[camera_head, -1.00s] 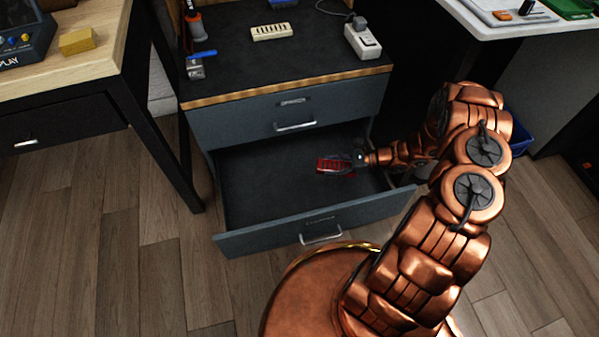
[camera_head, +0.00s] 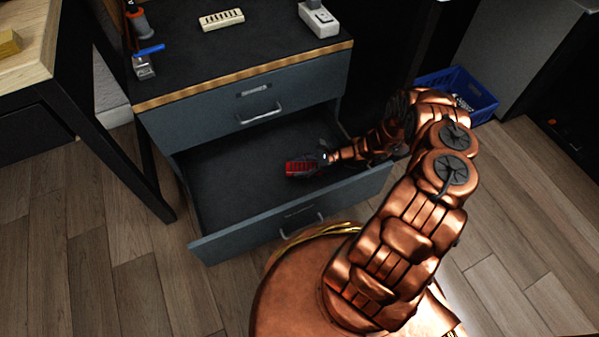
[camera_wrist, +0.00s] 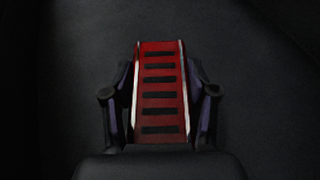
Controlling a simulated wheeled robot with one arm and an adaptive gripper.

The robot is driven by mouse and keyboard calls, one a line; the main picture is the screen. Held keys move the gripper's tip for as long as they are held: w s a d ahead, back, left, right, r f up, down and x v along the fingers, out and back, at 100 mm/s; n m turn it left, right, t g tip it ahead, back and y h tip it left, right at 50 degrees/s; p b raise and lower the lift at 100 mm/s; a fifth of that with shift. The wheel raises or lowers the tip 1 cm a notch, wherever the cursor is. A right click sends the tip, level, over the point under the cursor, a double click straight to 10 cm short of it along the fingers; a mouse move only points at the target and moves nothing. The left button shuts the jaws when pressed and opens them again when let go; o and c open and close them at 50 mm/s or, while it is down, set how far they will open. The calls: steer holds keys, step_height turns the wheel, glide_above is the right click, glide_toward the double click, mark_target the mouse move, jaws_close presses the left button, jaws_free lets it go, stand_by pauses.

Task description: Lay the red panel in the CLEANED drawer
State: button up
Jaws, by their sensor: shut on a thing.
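The red panel (camera_head: 301,168) has several dark slots across it. My gripper (camera_head: 312,164) is shut on it, with one finger along each long side, as the wrist view shows the panel (camera_wrist: 160,92) between the fingers (camera_wrist: 160,105). The lower drawer (camera_head: 235,195) is pulled open, and the panel is over its dark floor. I cannot tell whether the panel touches the floor. The labels on the drawer fronts are too small to read. Otherwise the open drawer looks empty.
The upper drawer (camera_head: 262,103) is shut above the open one. On the cabinet top lie a cream slotted block (camera_head: 221,19) and a white box (camera_head: 318,19). A blue crate (camera_head: 466,92) stands right of the cabinet. Free drawer floor lies left of the panel.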

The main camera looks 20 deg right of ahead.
steer(key=shift+f+b, duration=0.4)
steer(key=shift+f, duration=0.8)
steer(key=shift+a+f, duration=0.1)
steer(key=shift+f, duration=0.05)
steer(key=o, duration=1.3)
